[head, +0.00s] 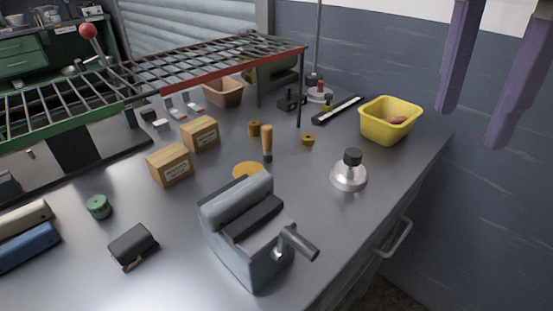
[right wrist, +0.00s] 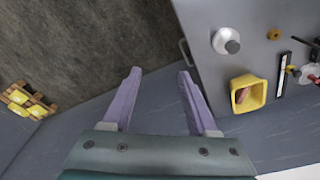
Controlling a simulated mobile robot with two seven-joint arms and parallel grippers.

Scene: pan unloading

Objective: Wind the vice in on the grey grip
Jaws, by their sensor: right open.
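The grey vice (head: 240,255) stands on the metal bench at its front edge, with its crank handle (head: 300,243) pointing right. A dark grey bar (head: 258,219) lies along the vice top in front of a rounded light grey part; I cannot tell whether this is the grip or a jaw. A separate dark grey block (head: 133,243) lies on the bench left of the vice. My right gripper (head: 472,125) has two purple fingers, apart and empty, up at the right beyond the bench edge. It also shows open in the right wrist view (right wrist: 160,73). My left gripper is out of view.
A yellow bin (head: 389,122) and a silver flask-like item with a black cap (head: 349,175) stand near the bench's right edge. Two cardboard boxes (head: 170,166), a wooden-handled tool (head: 267,143) and a wire rack (head: 215,68) are behind. A drawer handle (head: 397,238) sticks out below the edge.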

